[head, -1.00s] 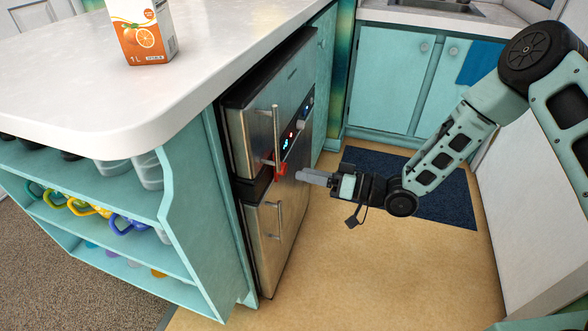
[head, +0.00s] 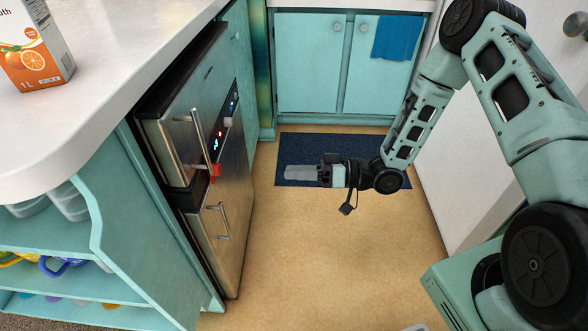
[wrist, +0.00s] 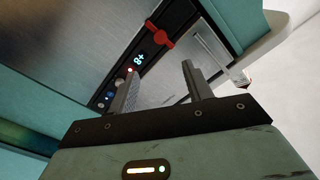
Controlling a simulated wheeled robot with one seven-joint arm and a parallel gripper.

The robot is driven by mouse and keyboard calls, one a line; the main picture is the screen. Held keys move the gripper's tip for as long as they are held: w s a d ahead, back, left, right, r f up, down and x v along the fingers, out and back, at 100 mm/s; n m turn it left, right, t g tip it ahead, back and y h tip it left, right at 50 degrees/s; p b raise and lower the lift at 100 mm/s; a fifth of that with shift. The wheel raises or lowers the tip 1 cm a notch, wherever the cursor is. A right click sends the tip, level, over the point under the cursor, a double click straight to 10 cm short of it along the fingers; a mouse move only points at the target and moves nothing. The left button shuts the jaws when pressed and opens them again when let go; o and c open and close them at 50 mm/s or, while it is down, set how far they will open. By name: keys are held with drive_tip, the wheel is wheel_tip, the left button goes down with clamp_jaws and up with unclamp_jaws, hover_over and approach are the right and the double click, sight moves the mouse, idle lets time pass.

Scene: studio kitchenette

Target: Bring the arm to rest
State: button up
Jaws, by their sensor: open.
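My gripper (head: 302,173) is at the end of my arm, over the floor in front of the appliance. Its fingers point left toward the steel appliance front (head: 228,185), with a clear gap between. In the wrist view the two fingers (wrist: 160,85) stand apart with nothing between them. Beyond them are the appliance's lit display (wrist: 139,58), a red part (wrist: 160,38) and a bar handle. My arm is bent and reaches in from the right.
The counter (head: 110,70) with an orange juice carton (head: 35,50) is at the left, above open shelves. The floor (head: 330,265) below my gripper is clear. A dark blue mat (head: 300,145) lies before teal cupboards (head: 310,65). A white door or panel (head: 480,150) stands behind my arm at the right.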

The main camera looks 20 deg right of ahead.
drive_tip(key=a+r+n+g+h, duration=0.2)
drive_tip(key=a+r+h, duration=0.35)
drive_tip(key=h, duration=0.55)
drive_tip(key=s+d+r+g+h, duration=0.15)
drive_tip(key=s+r, duration=0.25)
drive_tip(key=s, duration=0.4)
drive_tip(key=s+r+m+g+h, duration=0.1)
drive_tip(key=s+r+h, duration=0.15)
drive_tip(key=s, duration=0.65)
drive_tip(key=s+d+r+g+h, duration=0.1)
drive_tip(key=s+r+g, duration=0.1)
drive_tip(key=s+r, duration=0.45)
wheel_tip(320, 180, up, 21)
drive_tip(key=s+p, duration=0.1)
drive_tip(key=p, duration=2.2)
drive_tip(key=shift+s+r, duration=0.15)
drive_tip(key=shift+d, duration=0.1)
